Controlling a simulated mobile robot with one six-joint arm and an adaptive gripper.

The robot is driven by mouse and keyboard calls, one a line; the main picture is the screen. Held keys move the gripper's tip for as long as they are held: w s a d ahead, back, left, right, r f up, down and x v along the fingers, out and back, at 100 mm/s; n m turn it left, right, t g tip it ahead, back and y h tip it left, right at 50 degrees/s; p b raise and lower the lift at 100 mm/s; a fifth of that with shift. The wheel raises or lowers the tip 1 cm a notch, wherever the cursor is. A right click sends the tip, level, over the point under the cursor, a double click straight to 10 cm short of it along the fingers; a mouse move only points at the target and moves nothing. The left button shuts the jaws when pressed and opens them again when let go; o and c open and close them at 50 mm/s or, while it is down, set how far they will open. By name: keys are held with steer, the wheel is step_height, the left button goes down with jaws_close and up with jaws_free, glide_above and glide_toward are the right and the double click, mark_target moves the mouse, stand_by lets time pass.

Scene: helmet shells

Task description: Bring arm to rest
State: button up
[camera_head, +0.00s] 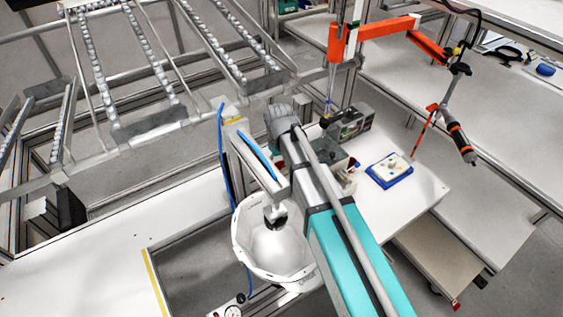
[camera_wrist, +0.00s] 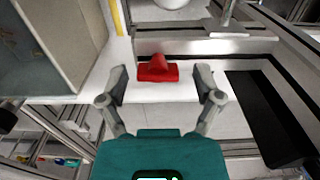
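My arm (camera_head: 345,245) reaches up from the bottom of the head view, with a teal and grey link. My gripper (camera_wrist: 161,78) shows in the wrist view with its two fingers spread wide apart and nothing held between them. In the head view the fingers are hidden. A white helmet shell (camera_head: 262,262) sits left of my arm in the head view, on a fixture, partly covered by a grey-and-blue bracket. A red piece (camera_wrist: 158,73) appears between the fingertips in the wrist view, lying beyond them and touching neither finger.
A white bench (camera_head: 120,260) spans the left, below roller racks (camera_head: 150,60). A small table (camera_head: 415,185) on the right holds a blue tray (camera_head: 389,172) and a dark device (camera_head: 348,122). An orange tool arm (camera_head: 372,28) hangs above it. A black bar (camera_wrist: 268,118) lies right of my gripper.

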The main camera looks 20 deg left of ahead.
steer(key=shift+w, duration=0.15)
stand_by(0.3)
steer(key=shift+w+d+r, duration=0.1)
steer(key=shift+r, duration=0.15)
step_height(320, 180, up, 4)
steer(key=w+d+m+p, duration=0.1)
steer(key=w+d+p, duration=0.15)
steer(key=p, duration=0.25)
steer(key=s+d+f+m+b, duration=0.1)
steer(key=s+d+m, duration=0.2)
steer(key=d, duration=0.8)
steer(key=s+d+f+m+b, duration=0.2)
steer(key=d+m, duration=0.1)
steer(key=d, duration=0.9)
steer(key=s+d+f+m+b, duration=0.1)
steer(key=s+d+m+b, duration=0.1)
steer(key=d, duration=0.9)
steer(key=shift+s+d+f+m, duration=0.2)
steer(key=shift+s+m, duration=0.3)
steer(key=shift+s, duration=0.35)
